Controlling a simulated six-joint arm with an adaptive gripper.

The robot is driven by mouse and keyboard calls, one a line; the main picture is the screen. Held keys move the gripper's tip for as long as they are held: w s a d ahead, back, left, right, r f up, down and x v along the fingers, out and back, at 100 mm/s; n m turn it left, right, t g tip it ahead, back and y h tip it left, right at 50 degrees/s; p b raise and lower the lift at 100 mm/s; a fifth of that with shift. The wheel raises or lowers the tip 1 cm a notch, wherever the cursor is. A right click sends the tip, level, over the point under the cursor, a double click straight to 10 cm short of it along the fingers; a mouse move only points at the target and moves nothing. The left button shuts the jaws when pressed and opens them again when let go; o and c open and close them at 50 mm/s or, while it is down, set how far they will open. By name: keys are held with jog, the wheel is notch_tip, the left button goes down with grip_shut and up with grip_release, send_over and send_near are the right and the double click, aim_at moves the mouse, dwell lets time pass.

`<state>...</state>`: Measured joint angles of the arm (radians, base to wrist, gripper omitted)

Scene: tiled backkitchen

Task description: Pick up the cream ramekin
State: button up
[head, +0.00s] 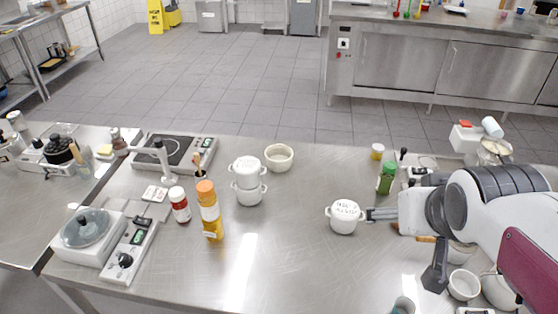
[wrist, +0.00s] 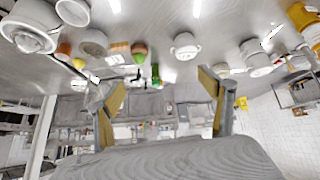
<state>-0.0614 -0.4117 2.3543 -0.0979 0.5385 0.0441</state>
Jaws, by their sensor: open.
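The cream ramekin (head: 278,158) is a small, round, open bowl standing upright at the far edge of the steel table in the head view. It is just right of and behind two stacked white lidded pots (head: 249,184). My gripper (head: 370,214) is right of the ramekin and nearer the front, pointing left beside a single white lidded pot (head: 343,216). The wrist view shows the open fingers (wrist: 158,88) with nothing between them and the scene upside down. A small pale shape left of the stacked pots there may be the ramekin; I cannot tell surely.
An orange-capped yellow bottle (head: 209,212) and a red-and-white jar (head: 179,205) stand left of the stack. A hot plate (head: 172,151) is at the back left. A green jar (head: 386,178) stands near my arm. The table's front middle is clear.

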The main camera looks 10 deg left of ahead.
jog(key=w+a+n+t, duration=0.15)
jog(key=w+a, duration=0.25)
jog(key=w, duration=0.8)
jog(key=n+t+y, duration=0.3)
jog(key=n+y, duration=0.1)
jog(key=y, duration=0.3)
send_near(274, 150)
jog(key=shift+s+d+r, duration=0.45)
jog(key=shift+s+d, duration=0.15)
jog(key=shift+d, duration=0.1)
jog(key=shift+g, duration=0.25)
jog(key=shift+x, duration=1.25)
jog(key=shift+x, duration=2.6)
jog(key=shift+s+a, duration=0.1)
jog(key=shift+a, duration=0.05)
